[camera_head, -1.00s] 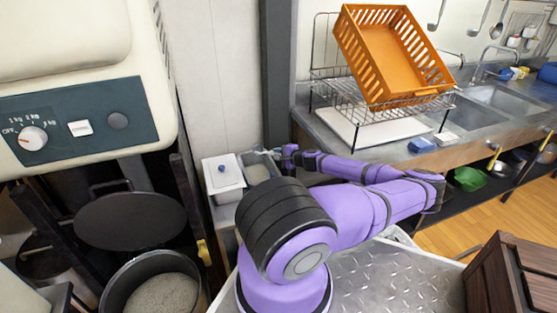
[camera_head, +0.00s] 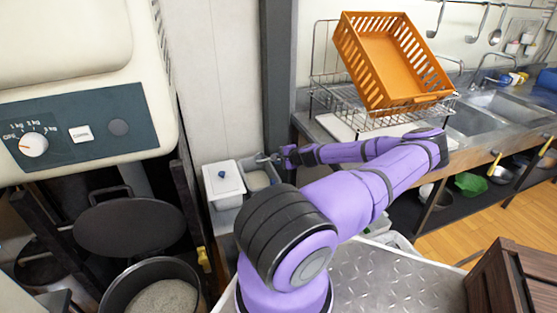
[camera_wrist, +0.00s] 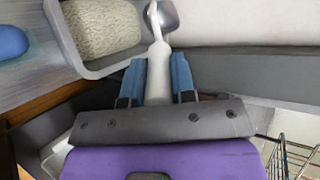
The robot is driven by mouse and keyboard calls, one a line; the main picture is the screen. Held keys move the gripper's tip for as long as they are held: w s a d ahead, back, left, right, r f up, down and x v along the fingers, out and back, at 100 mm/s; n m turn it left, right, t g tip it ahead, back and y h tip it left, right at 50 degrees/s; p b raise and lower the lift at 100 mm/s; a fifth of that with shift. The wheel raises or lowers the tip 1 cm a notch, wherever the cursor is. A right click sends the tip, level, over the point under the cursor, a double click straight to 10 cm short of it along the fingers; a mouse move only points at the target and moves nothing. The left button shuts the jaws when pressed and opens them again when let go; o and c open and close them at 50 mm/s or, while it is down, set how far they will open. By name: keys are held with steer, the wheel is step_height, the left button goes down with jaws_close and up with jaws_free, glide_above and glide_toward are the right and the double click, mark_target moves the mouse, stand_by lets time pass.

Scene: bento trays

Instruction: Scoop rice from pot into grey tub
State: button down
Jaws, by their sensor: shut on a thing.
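The pot (camera_head: 118,296) stands at the lower left in the head view, open, with rice (camera_head: 165,300) low inside. The grey tub (camera_wrist: 98,68) holds a rounded mass of rice (camera_wrist: 103,28) in the wrist view; in the head view its rice (camera_head: 257,181) shows beside a white lidded container. My gripper (camera_wrist: 158,66) is shut on the pale handle of a scoop (camera_wrist: 155,22). The scoop's bowl is at the tub's right-hand edge in the wrist view, partly cut off by the frame; no rice is clear in it. In the head view my gripper (camera_head: 283,157) is just right of the tub.
The white lidded container (camera_head: 224,186) with a blue knob adjoins the tub on the left. A dark round lid (camera_head: 130,226) stands behind the pot. A grey pillar (camera_head: 279,80) rises behind the gripper. A dish rack with an orange basket (camera_head: 390,60) is at right.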

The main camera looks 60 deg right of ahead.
steer(key=shift+r+g+y, duration=0.3)
steer(key=shift+r+g, duration=0.1)
steer(key=shift+g, duration=1)
steer(key=shift+w+r+g+y, duration=0.1)
steer(key=shift+r+g+y, duration=0.35)
steer(key=shift+g, duration=0.65)
steer(key=shift+r+g, duration=0.2)
steer(key=shift+g, duration=0.7)
steer(key=shift+r+y, duration=0.1)
steer(key=shift+y, duration=0.15)
steer(key=shift+g, duration=0.3)
steer(key=shift+r+g+y, duration=0.25)
steer(key=shift+r+g, duration=0.1)
steer(key=shift+g, duration=0.7)
steer(key=shift+r+g+y, duration=0.25)
steer(key=shift+r+g, duration=0.05)
steer(key=shift+g, duration=0.75)
steer(key=shift+r, duration=0.1)
